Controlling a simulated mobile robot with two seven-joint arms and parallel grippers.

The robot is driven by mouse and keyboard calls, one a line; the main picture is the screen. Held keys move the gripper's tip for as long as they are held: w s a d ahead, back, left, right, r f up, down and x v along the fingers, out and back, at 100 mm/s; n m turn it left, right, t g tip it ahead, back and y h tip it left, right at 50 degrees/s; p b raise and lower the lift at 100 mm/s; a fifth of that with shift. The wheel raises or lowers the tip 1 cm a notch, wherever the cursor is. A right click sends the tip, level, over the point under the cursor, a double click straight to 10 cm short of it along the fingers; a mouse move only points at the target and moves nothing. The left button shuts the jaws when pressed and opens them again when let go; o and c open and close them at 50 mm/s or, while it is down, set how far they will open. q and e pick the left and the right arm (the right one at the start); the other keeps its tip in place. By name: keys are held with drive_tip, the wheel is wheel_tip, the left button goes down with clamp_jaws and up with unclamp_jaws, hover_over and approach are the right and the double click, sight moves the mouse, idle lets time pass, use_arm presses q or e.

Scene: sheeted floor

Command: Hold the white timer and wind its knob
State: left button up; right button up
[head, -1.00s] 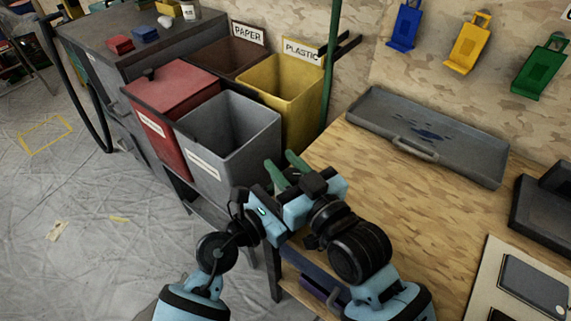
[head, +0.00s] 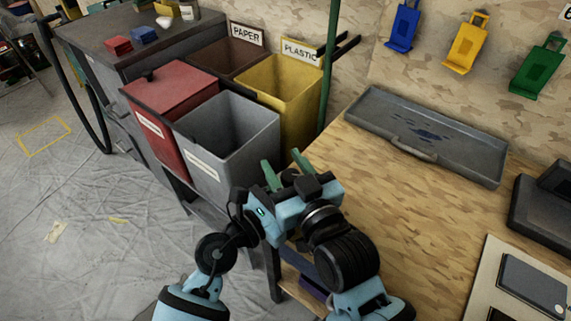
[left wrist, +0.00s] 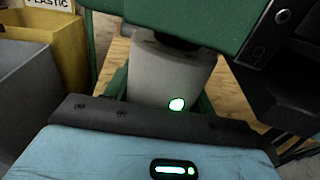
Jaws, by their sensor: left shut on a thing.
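The white timer (left wrist: 170,75) stands upright between the green fingers of my left gripper, which is shut on it. Its dark top (left wrist: 175,40) is partly covered by a green finger crossing close above it in the left wrist view. My right gripper (head: 284,168) shows in the head view with its two green fingers apart and a gap between them. The timer cannot be made out in the head view, where the grippers hide it. Whether a finger touches the knob cannot be told.
An open grey bin (head: 232,135), a red bin (head: 172,85) and a yellow bin (head: 285,85) stand beyond the grippers. A wooden table (head: 400,190) lies to the right, with a grey tray (head: 470,165) at its back. A green pole (head: 331,70) rises between.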

drive_tip(key=shift+o, duration=0.4)
drive_tip(key=shift+s+d, duration=0.15)
drive_tip(key=shift+s, duration=0.05)
drive_tip(key=v, duration=1.1)
drive_tip(key=shift+s, duration=0.25)
use_arm(q)
drive_tip(key=o, duration=1.1)
drive_tip(key=shift+o, duration=0.2)
